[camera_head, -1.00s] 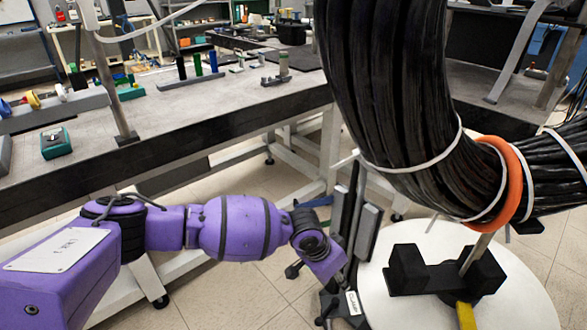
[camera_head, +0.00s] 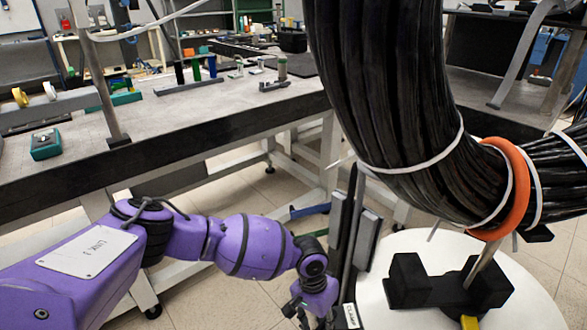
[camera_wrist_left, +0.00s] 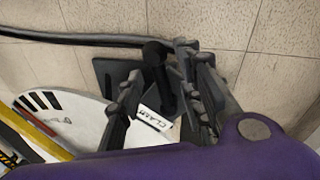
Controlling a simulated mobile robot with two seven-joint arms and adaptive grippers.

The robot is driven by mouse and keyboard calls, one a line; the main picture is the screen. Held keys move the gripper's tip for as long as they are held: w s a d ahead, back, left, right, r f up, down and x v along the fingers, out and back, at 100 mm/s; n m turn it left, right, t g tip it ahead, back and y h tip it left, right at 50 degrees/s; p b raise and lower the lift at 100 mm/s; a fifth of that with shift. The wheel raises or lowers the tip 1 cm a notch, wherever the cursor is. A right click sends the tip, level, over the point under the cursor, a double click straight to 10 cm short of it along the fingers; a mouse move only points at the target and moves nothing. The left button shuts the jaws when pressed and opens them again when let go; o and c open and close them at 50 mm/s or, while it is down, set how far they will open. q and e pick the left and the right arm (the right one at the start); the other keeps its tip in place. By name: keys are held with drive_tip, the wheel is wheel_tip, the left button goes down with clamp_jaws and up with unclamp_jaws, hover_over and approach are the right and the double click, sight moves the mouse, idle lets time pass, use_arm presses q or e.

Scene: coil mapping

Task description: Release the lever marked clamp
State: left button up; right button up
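The clamp lever (camera_wrist_left: 157,68) is a black handle with a round dark knob, beside a white label (camera_wrist_left: 155,118) reading CLAMP in the left wrist view. The label (camera_head: 351,315) also shows edge-on at the bottom of the head view. My left gripper (camera_wrist_left: 160,76) is open, its two grey fingers on either side of the lever, with a gap visible on the left side. Contact with the right finger cannot be told. In the head view my left wrist points down by the stand, and the fingers are mostly cut off. My right gripper is not in view.
A thick black cable bundle (camera_head: 385,100) with an orange ring (camera_head: 515,190) hangs over a round white platform (camera_head: 430,255) with black blocks. A dark upright post (camera_head: 352,230) stands beside my left wrist. A workbench (camera_head: 215,105) lies behind my left arm.

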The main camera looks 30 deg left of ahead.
use_arm(q)
drive_tip(key=shift+w, duration=0.2)
clamp_jaws()
drive_tip(key=shift+r, duration=0.1)
